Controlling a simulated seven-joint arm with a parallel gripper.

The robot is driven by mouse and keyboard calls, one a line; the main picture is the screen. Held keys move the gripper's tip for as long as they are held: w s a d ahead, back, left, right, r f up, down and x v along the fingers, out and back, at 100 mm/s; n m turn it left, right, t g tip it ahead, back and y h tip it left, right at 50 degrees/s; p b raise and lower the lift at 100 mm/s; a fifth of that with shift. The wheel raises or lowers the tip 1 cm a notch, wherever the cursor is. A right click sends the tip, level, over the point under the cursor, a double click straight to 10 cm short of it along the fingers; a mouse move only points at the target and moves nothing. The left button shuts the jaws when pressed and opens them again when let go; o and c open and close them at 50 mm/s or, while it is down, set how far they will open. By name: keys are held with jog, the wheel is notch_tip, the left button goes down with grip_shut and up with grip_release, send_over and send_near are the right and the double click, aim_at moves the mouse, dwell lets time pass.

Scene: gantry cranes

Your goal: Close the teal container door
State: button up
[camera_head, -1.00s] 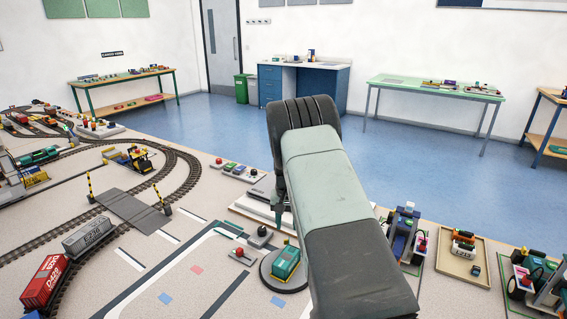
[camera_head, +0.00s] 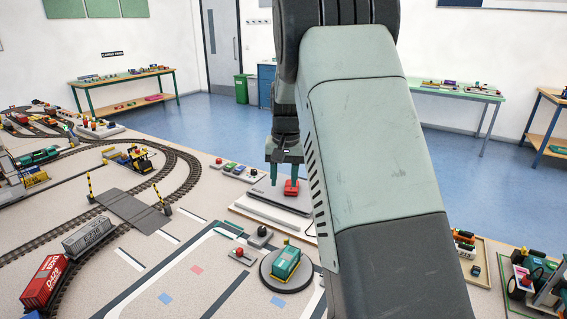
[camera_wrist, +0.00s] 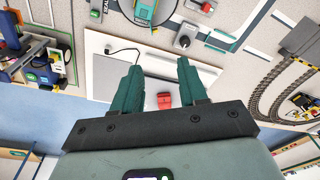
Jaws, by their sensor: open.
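A small teal container (camera_head: 286,263) sits on a dark round turntable (camera_head: 268,278) near the front of the layout table. The container also shows at the top edge of the wrist view (camera_wrist: 145,10), partly cut off. It is too small for me to tell how its door stands. My gripper (camera_head: 283,174) has teal fingers, apart and with nothing between them. It hangs over a pale flat platform (camera_head: 255,212), farther back than the container. In the wrist view the spread fingers (camera_wrist: 157,72) point toward the platform, clear of the container.
A red object (camera_head: 291,187) is on the platform close to my fingers. A grey base with a red button (camera_head: 242,254) and another control (camera_head: 259,236) stand left of the turntable. Rail wagons (camera_head: 45,282) are at the left front. My arm hides the table's right-middle part.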

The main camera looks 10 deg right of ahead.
jog(key=s+a+r, duration=0.1)
jog(key=s+r, duration=0.3)
jog(key=r, duration=0.2)
jog(key=shift+t, duration=0.4)
jog(key=shift+a, duration=0.1)
